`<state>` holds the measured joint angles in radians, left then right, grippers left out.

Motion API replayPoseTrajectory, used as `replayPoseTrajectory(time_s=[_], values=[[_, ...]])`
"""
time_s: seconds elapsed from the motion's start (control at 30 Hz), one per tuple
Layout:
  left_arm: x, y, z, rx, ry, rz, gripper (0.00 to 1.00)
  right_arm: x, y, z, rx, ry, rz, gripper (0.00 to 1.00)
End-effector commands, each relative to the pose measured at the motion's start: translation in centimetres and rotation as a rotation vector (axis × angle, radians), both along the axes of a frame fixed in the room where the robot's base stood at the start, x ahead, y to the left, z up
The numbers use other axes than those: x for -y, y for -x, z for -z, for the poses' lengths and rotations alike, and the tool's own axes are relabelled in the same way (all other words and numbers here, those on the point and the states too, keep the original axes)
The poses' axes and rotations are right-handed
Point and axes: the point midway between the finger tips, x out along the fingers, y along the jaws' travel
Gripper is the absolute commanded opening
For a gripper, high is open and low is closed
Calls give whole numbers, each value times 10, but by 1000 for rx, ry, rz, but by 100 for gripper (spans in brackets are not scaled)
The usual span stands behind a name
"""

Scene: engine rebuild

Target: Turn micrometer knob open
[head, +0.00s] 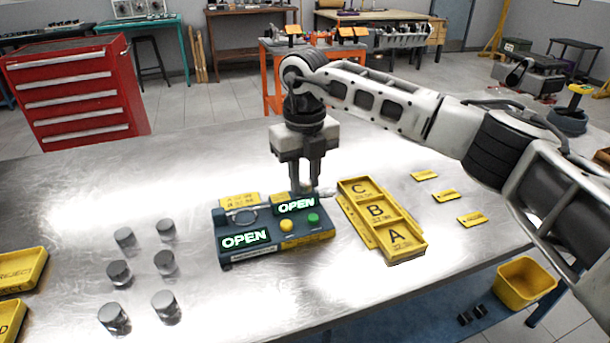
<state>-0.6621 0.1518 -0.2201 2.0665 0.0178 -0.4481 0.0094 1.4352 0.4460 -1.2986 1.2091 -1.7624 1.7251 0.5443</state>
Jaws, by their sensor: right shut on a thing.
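The blue micrometer station (267,255) sits on the metal table, with a grey ring-shaped frame on top. Two lit displays on it read "OPEN" in green, and it has a yellow button (287,225) and a green button (313,218). My right gripper (313,189) points straight down at the station's back right corner. Its fingers are shut on the micrometer knob, which they mostly hide; a small pale part shows just right of the fingertips. My left gripper is not in view.
A yellow tray (420,253) marked A, B, C stands right of the station. Several metal cylinders (119,272) stand to the left, near yellow reject trays (22,268). Small yellow labels (446,195) lie at the right. A yellow bin (524,284) is beyond the table's right edge.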

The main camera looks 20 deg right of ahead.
Motion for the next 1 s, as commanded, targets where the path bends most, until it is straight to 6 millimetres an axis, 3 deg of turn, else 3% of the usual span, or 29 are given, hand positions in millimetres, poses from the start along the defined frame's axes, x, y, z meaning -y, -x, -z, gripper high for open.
replayPoseTrajectory(time_s=[0.5, 1.0], values=[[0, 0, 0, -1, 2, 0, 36, 0, -1, -1, 3, 0, 409, 3], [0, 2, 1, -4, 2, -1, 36, 0, -1, -2, 3, 0, 537, 3]])
